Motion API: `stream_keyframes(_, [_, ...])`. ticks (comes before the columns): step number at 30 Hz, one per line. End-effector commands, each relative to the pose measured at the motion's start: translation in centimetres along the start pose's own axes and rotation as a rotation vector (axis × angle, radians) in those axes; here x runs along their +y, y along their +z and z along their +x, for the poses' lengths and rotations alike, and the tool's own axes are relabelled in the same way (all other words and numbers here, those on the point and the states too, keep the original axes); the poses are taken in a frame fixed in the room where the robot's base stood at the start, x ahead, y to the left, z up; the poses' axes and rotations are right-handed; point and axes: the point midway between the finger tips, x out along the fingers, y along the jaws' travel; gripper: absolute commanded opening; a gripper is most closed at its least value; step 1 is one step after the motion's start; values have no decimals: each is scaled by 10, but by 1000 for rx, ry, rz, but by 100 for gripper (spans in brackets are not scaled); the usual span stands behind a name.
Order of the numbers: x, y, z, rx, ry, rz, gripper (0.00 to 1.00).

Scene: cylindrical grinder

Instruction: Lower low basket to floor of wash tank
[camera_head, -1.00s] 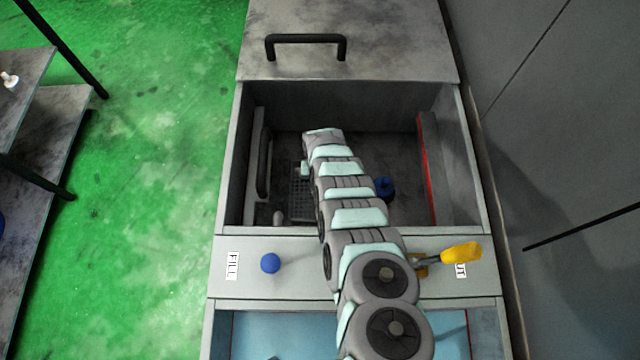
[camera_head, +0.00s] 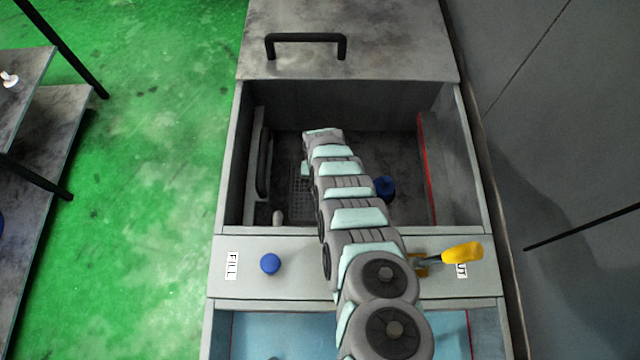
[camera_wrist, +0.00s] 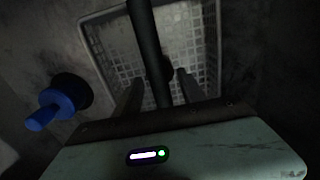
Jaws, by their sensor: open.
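The low basket (camera_wrist: 205,45) is a pale mesh tray with a dark bar handle (camera_wrist: 146,40) across it, seen in the wrist view. In the head view only a small corner of the basket (camera_head: 300,200) shows beside my arm, inside the wash tank (camera_head: 355,105). It looks low in the tank, but I cannot tell whether it touches the floor. My gripper (camera_wrist: 158,78) is open over the basket, its fingers on either side of the handle. In the head view my arm hides the gripper and most of the basket.
A blue plug-like part (camera_head: 385,188) stands on the tank floor right of my arm; it also shows in the wrist view (camera_wrist: 55,105). A blue knob (camera_head: 270,263) and a yellow lever (camera_head: 460,255) sit on the front ledge. A lid with a black handle (camera_head: 306,40) lies behind.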

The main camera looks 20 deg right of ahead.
Motion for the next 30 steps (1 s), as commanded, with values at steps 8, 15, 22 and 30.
stream_keyframes(8, [1,-1,-34,1,2,-2,48])
stream_keyframes(15, [1,-2,-61,3,2,-1,48])
stream_keyframes(22, [0,0,-88,-1,2,-2,48])
stream_keyframes(30, [0,-1,-106,2,1,0,48])
